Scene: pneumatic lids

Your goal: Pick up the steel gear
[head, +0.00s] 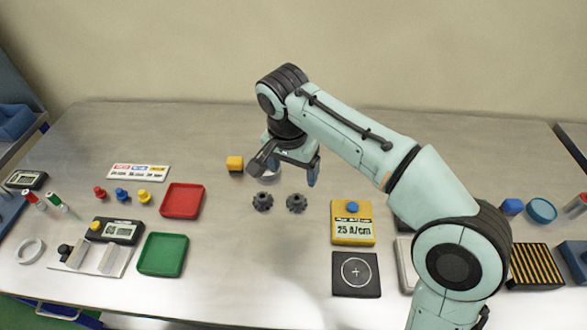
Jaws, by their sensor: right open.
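Two small dark toothed gears lie side by side on the steel bench, a left one (263,201) and a right one (296,203). They look alike, and I cannot tell from colour which is the steel gear. My right gripper (285,175) is open, pointing down just behind the gears on the far side, and not touching them. A pale round thing (270,174) shows partly behind and between its fingers, mostly hidden. My left gripper is not in view.
A red tray (182,201) and a green tray (162,254) lie left. A yellow box marked 25 A/cm (353,232) and a dark plate with a cross (356,283) lie right. Bench in front of the gears is clear.

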